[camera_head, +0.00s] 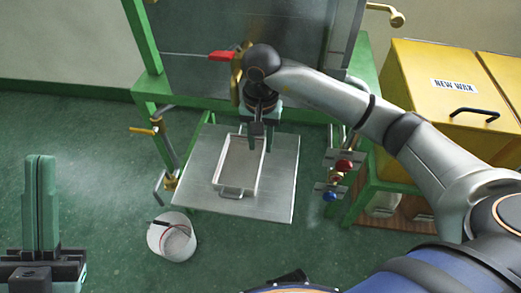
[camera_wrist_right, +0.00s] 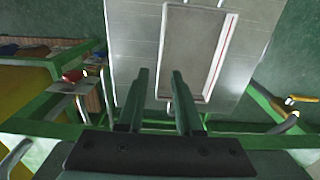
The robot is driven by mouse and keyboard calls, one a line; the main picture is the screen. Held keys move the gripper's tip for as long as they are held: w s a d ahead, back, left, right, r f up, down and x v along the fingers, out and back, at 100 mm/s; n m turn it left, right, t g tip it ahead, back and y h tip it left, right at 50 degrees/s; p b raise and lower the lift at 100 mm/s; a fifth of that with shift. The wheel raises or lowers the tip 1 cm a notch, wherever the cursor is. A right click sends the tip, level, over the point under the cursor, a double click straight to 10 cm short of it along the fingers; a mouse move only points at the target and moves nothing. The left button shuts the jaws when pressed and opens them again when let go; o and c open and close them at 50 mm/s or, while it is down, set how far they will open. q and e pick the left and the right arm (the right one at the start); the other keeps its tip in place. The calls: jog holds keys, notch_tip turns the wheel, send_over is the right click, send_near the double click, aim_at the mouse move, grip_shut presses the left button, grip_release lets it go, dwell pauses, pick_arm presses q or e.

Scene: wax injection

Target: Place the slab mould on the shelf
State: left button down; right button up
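The slab mould (camera_head: 239,166) is a shallow pale rectangular tray with a small handle at its near end. It lies on the grey metal shelf (camera_head: 281,185). It also shows in the right wrist view (camera_wrist_right: 194,52). My right gripper (camera_head: 261,148) is above the mould's far end. In the right wrist view its two fingers (camera_wrist_right: 161,72) are apart, with nothing visibly held between them. The far edge of the mould is partly hidden by the gripper. My left gripper (camera_head: 40,158) is raised at the lower left, away from the mould, its fingers together and empty.
A green frame (camera_head: 146,38) with a red-handled valve (camera_head: 222,56) stands behind the shelf. A white bucket (camera_head: 171,237) is on the floor at the shelf's near left. Red and blue knobs (camera_head: 344,166) are at the right. A yellow wax bin (camera_head: 440,85) stands further right.

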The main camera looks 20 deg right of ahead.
notch_tip(320, 180, up, 5)
jog(key=shift+r+p, duration=0.1)
jog(key=shift+p, duration=0.35)
